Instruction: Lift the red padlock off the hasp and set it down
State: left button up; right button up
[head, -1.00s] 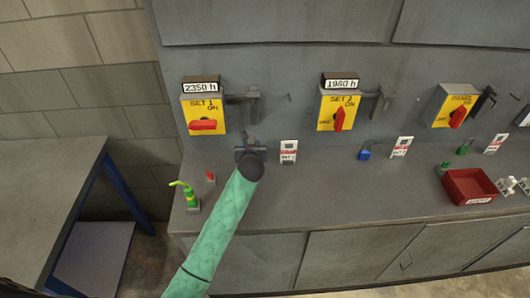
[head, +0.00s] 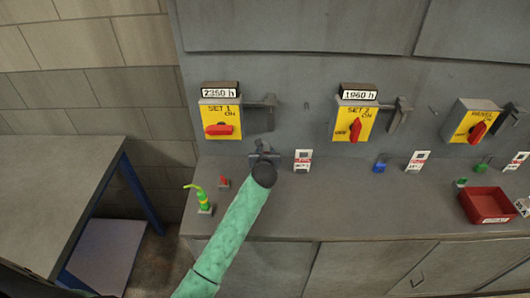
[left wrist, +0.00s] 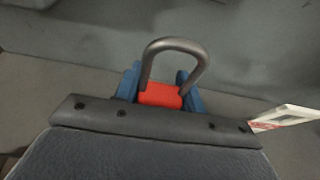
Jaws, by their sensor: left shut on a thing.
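In the left wrist view the red padlock (left wrist: 160,95) is between the blue fingertips of my left gripper (left wrist: 161,88). Its grey shackle (left wrist: 175,46) points away from the gripper and is clear of any hasp there. In the head view my left gripper (head: 263,152) is over the back of the grey counter, and the padlock is hidden by it. The SET 1 yellow switch box (head: 220,117), with its red handle level, is on the panel above and left; the grey hasp (head: 262,114) beside it carries no visible padlock. My right gripper is not in view.
On the grey counter (head: 340,210) stand a white-red tag (head: 303,160), a blue padlock (head: 380,163), a red tray (head: 488,206), a small red item (head: 223,182) and a green-yellow item (head: 203,198).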

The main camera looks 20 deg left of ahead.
pick_arm(q)
jog(key=shift+f+b, duration=0.4)
jog(key=shift+f, duration=1.05)
jog(key=shift+f+b, duration=0.6)
jog(key=shift+f, duration=0.5)
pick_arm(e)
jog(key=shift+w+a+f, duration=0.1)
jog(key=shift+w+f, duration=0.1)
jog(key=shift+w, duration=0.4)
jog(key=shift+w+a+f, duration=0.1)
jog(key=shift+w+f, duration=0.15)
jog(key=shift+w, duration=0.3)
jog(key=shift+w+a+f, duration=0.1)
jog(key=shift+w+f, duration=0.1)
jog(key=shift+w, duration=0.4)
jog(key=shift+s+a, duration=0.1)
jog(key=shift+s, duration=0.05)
pick_arm(q)
jog(key=o, duration=1.2)
